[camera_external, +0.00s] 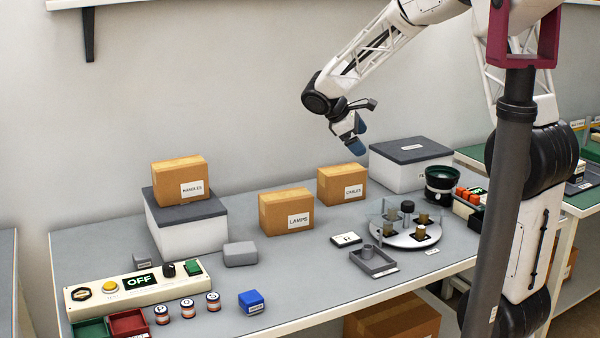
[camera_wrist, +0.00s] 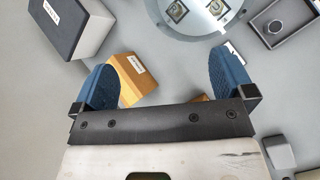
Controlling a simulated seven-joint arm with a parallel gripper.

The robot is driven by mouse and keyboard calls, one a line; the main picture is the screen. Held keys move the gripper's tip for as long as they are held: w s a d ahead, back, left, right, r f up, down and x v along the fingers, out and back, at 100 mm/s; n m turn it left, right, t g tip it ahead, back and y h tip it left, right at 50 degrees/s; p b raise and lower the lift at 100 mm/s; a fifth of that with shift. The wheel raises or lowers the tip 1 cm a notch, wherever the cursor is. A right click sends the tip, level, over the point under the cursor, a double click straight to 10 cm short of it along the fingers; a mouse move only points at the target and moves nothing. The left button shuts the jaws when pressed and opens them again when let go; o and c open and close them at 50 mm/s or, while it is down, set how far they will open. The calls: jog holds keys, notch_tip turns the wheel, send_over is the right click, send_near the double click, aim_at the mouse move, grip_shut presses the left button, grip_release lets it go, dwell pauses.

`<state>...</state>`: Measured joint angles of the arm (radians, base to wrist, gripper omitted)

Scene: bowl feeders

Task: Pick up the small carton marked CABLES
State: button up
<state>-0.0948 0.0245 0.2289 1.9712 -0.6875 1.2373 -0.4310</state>
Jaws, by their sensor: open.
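The small carton marked CABLES (camera_external: 335,189) stands upright on the grey bench, right of the LAMPS carton (camera_external: 285,214). In the wrist view a brown carton (camera_wrist: 146,73), which appears to be the CABLES one, lies beside the left blue finger and is partly hidden by it; its label is too small to read. My gripper (camera_external: 352,147) hangs above and slightly right of the CABLES carton, clear of it. In the wrist view my gripper (camera_wrist: 165,76) is open, with nothing held between its fingers.
A white box with a grey lid (camera_external: 400,175) stands right of the CABLES carton. A round turntable (camera_external: 390,239) and a grey tray (camera_external: 374,270) are in front. The HANDLES carton (camera_external: 170,186) sits on another lidded box (camera_external: 187,235). A control panel (camera_external: 92,306) is at front left.

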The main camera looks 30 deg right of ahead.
jog(key=w+f+n+h, duration=0.35)
jog(key=w+f, duration=0.45)
jog(key=w, duration=0.5)
jog(key=n+h, duration=0.3)
jog(key=n, duration=0.1)
send_near(326, 171)
jog(key=shift+t+y, duration=0.25)
jog(key=shift+t, duration=0.05)
jog(key=x, duration=0.4)
jog(key=shift+s+d+r, duration=0.2)
jog(key=shift+s+d, duration=0.05)
jog(key=shift+s, duration=0.05)
jog(key=shift+x, duration=1.3)
jog(key=shift+x, duration=2.6)
